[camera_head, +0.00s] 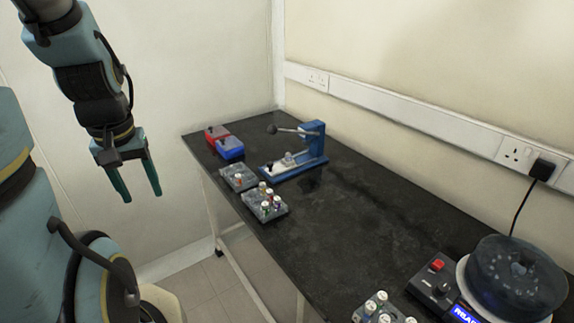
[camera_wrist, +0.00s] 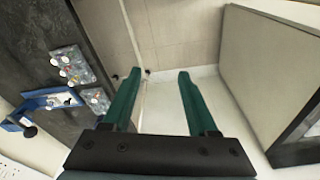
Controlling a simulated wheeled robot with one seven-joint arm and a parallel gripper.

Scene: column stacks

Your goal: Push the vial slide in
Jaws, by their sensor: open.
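A blue bench press (camera_head: 318,145) with a dark-knobbed lever stands at the back of the black table. A pale slide (camera_head: 285,165) with a small black knob lies on its blue base; how far it is drawn out I cannot tell. The press also shows in the wrist view (camera_wrist: 28,105), at the left, with the pale slide (camera_wrist: 58,101) on it. My gripper (camera_head: 141,195) hangs open and empty in the air, left of the table and apart from the press. Its two green fingers (camera_wrist: 159,73) point at the floor and wall in the wrist view.
Two grey racks stand at the table's left edge, the nearer rack (camera_head: 266,212) with several vials. A red box (camera_head: 216,134) and a blue box (camera_head: 230,149) sit behind. A round dark machine (camera_head: 512,280) and a control box (camera_head: 433,282) stand at the right. The table middle is clear.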

